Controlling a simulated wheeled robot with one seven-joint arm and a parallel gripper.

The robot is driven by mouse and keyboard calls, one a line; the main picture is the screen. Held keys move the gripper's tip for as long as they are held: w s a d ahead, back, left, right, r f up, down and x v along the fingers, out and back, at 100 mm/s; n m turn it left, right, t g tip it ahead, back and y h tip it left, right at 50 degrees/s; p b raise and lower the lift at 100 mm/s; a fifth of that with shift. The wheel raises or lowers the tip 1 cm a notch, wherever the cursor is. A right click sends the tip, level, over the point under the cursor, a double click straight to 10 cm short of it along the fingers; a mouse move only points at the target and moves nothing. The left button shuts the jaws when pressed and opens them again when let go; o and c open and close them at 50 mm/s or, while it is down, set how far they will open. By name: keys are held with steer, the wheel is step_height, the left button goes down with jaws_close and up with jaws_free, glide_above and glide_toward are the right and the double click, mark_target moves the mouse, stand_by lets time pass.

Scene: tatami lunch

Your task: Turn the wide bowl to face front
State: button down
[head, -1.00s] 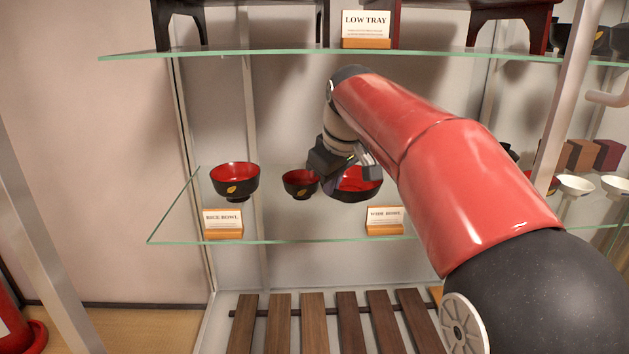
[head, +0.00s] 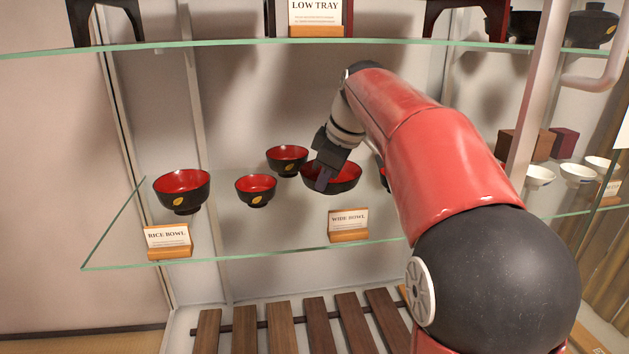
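The wide bowl (head: 346,184) is black outside and red inside. It stands upright on the glass shelf, behind its name card (head: 348,226). No gold leaf mark shows on the part of its outside that I see. My gripper (head: 321,181) points down at the bowl's left side, its finger overlapping the rim and red inside. I cannot tell whether it touches the bowl. The second finger is not clearly visible, so the opening between the fingers is hidden.
A rice bowl (head: 182,190) and two smaller bowls, one in front (head: 256,189) and one behind (head: 287,159), stand to the left. Another dark bowl is partly hidden by my arm at the right. The upper glass shelf (head: 230,43) runs above my gripper.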

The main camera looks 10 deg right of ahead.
mark_target(356, 180)
steer(key=n, duration=0.1)
steer(key=d+n, duration=0.1)
steer(key=d+n+g+y, duration=0.1)
steer(key=shift+s+d+n+p, duration=0.1)
steer(key=shift+s+n+p, duration=0.15)
steer(key=shift+n+p, duration=0.1)
steer(key=shift+d+r+n+p, duration=0.2)
steer(key=shift+d+n+p, duration=0.05)
steer(key=shift+n+p, duration=0.1)
steer(key=d+n+p, duration=0.1)
steer(key=n+g+y+p, duration=0.1)
steer(key=n, duration=0.1)
steer(key=shift+w+d+p, duration=0.1)
steer(key=shift+d+p, duration=0.25)
steer(key=shift+p, duration=0.05)
steer(key=n+g+p, duration=0.1)
steer(key=d+n+p, duration=0.1)
steer(key=n+p, duration=0.1)
steer(key=shift+w+d+g, duration=0.3)
steer(key=shift+w+g, duration=0.1)
steer(key=shift+d+f+n, duration=0.1)
steer(key=shift+f+n, duration=0.2)
steer(key=shift+f, duration=0.15)
steer(key=shift+f+b, duration=0.55)
steer(key=c, duration=2.1)
jaws_free()
steer(key=shift+f, duration=0.2)
steer(key=o, duration=0.5)
